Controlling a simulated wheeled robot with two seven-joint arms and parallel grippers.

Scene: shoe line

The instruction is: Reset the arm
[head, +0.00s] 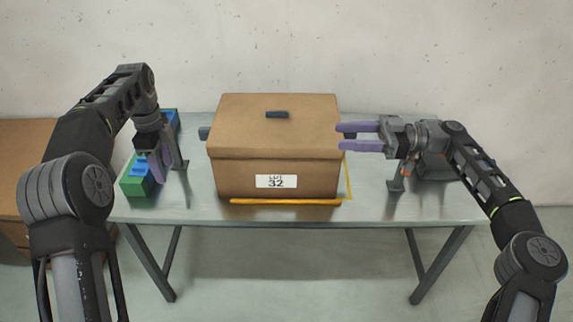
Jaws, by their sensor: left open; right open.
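My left gripper (160,169) points down at the left of the table, with its purple fingers beside the blue and green item. It is open and I see nothing held in it. My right gripper (340,137) points left, level with the upper right side of the closed brown box (240,170). Its purple fingers are apart with nothing between them. The fingertips are at the box's right edge in the picture; I cannot tell whether they touch it. The box carries a white label reading LOT 32 and has a dark handle on its lid.
The box stands on a grey metal table (375,210), by a yellow-orange strip (285,202) along its front. A blue and green item (137,180) lies at the table's left end. A brown carton (22,150) stands left of the table. The table's front right is clear.

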